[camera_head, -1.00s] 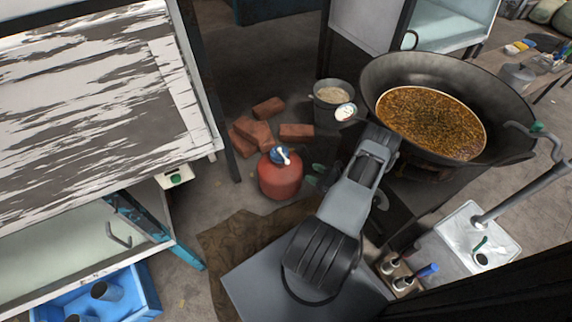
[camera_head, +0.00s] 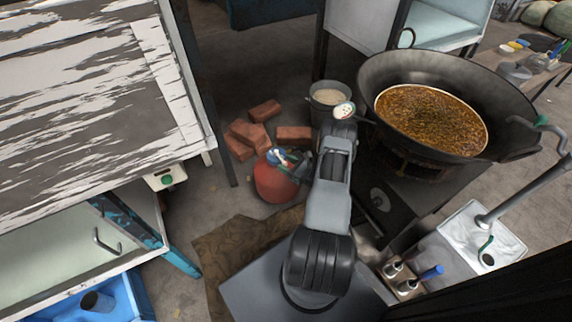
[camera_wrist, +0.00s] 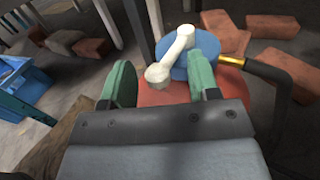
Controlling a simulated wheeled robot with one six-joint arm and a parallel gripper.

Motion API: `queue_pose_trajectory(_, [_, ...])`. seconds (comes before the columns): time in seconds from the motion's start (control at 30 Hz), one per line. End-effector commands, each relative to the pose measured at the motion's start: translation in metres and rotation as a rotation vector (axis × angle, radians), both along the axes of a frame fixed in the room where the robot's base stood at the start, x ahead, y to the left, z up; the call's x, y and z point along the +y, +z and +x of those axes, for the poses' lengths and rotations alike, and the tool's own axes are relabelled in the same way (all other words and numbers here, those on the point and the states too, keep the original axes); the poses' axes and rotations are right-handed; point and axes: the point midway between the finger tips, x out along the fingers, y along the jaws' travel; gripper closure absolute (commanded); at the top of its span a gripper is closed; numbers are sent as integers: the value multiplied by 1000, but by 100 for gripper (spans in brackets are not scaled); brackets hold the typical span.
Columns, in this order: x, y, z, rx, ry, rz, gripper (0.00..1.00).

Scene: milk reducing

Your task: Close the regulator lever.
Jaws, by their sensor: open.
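The regulator on the red gas cylinder (camera_head: 275,182) is a blue disc (camera_wrist: 203,50) with a white lever (camera_wrist: 172,55). In the wrist view the lever slants down and left from the disc, its rounded end over the gap between my fingers. My gripper (camera_wrist: 160,84) is open, with a green pad on either side of that end. The right pad overlaps the disc's lower edge in the picture; I cannot tell whether it touches. In the head view my gripper (camera_head: 292,168) is at the top right of the cylinder and partly hides it.
Red bricks (camera_head: 249,134) lie behind the cylinder. A bucket (camera_head: 328,97) and a large pan (camera_head: 375,75) of brown food stand behind and right of my arm. A black hose with a brass fitting (camera_wrist: 231,61) leaves the regulator to the right. A blue crate (camera_head: 130,295) is at lower left.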

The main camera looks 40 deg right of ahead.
Motion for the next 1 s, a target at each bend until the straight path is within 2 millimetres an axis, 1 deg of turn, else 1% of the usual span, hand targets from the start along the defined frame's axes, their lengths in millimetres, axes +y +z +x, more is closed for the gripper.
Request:
queue_pose_trajectory(0.13, [2,0,6,0,1,-1,44])
queue_pose_trajectory(0.43, [2,1,7,0,1,-1,44])
queue_pose_trajectory(1.0, [3,0,7,0,2,-1,99])
